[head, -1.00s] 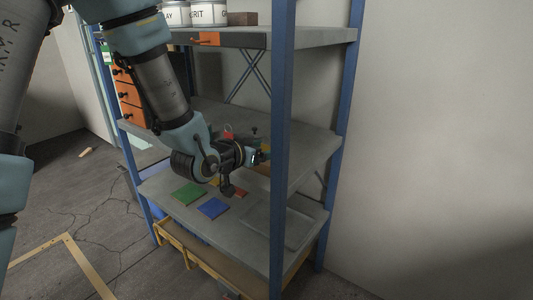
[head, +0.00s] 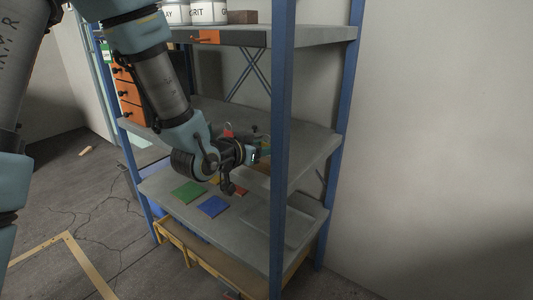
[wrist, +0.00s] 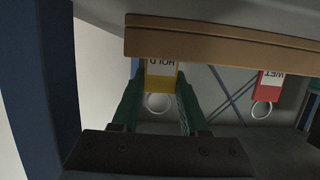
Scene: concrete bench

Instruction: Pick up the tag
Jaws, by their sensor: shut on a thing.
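A yellow tag (wrist: 160,74) marked "HOLD", upside down in the wrist view, sits between the two green fingers of my gripper (wrist: 159,88). The fingers are shut on its sides, and its pale ring (wrist: 158,103) shows between them. A red tag (wrist: 269,85) marked "WET" is apart to the right, with its own ring. In the head view my gripper (head: 254,156) is low over the middle shelf, beside the front blue post. The yellow tag is too small to make out clearly there.
The blue upright post (head: 281,150) stands close to my gripper. A wooden edge (wrist: 220,42) runs near the tags in the wrist view. Green (head: 189,193) and blue (head: 213,207) squares lie on the lower shelf, beside a shallow grey tray (head: 292,229).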

